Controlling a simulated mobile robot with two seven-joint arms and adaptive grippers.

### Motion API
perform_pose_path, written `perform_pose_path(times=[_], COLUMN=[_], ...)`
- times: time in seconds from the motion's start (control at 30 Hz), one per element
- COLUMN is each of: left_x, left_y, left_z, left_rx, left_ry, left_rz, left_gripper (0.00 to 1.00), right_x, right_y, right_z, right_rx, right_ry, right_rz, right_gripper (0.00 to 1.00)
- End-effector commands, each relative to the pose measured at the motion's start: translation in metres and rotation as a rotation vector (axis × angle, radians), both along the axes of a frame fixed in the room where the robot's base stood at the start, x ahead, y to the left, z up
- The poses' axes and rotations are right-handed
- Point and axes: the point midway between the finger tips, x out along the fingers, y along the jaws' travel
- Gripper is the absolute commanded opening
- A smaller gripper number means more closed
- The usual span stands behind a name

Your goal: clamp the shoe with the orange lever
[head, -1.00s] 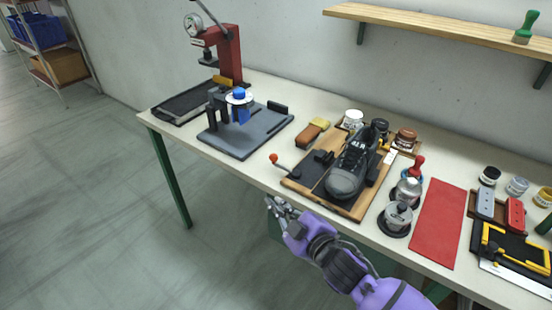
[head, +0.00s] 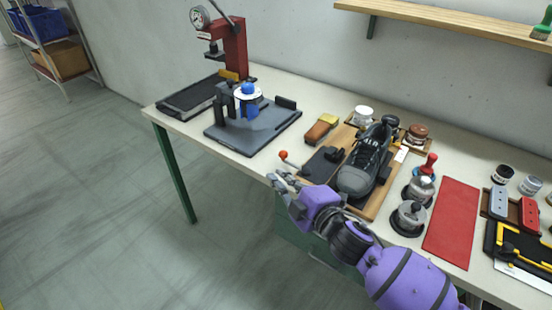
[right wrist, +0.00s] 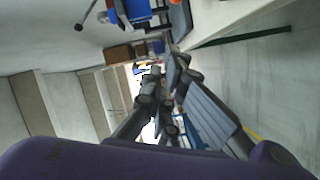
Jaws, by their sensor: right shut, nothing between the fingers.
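The black shoe (head: 364,168) lies on a wooden board (head: 368,213) with a dark plate, its toe toward the table's front edge. The lever with the orange knob (head: 283,155) sticks up at the left of the board, its arm running to the dark clamp part. My right gripper (head: 277,181) is shut and empty. It is at the front edge of the table, just below the knob in the head view and apart from it. In the right wrist view its dark fingers (right wrist: 160,95) show close together. My left gripper is in neither view.
A grey fixture (head: 253,130) with a blue part and a red press (head: 235,50) stand to the left. A brush (head: 321,128) lies behind the lever. Metal pots (head: 409,217) and a red mat (head: 452,222) are at the right. A shelf hangs above.

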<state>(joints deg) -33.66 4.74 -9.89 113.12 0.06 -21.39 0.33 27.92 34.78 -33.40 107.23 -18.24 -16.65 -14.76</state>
Motion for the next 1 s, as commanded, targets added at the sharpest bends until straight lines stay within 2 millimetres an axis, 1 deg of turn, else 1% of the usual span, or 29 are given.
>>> perform_pose_path(times=[0.07,0.4,0.43,0.47,0.53,0.7,1.0], left_x=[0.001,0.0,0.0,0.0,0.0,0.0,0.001], left_y=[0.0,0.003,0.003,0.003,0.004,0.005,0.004], left_z=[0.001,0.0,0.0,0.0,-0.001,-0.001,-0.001], left_rx=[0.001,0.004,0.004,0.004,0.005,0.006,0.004], left_ry=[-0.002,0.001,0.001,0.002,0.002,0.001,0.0], left_rz=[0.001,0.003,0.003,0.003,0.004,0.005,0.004], left_gripper=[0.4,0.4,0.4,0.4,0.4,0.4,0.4], right_x=[0.013,0.073,0.077,0.08,0.087,0.096,0.099], right_y=[0.009,0.047,0.046,0.039,0.032,0.022,0.02], right_z=[0.001,-0.007,-0.01,-0.013,-0.017,-0.023,-0.024], right_rx=[0.001,0.002,-0.001,-0.004,-0.002,0.0,0.001], right_ry=[-0.003,-0.001,0.001,0.002,0.001,0.0,-0.001], right_rz=[0.001,0.001,-0.001,-0.003,-0.002,-0.001,0.001], right_gripper=[0.0,0.0,0.0,0.0,0.0,0.0,0.0])
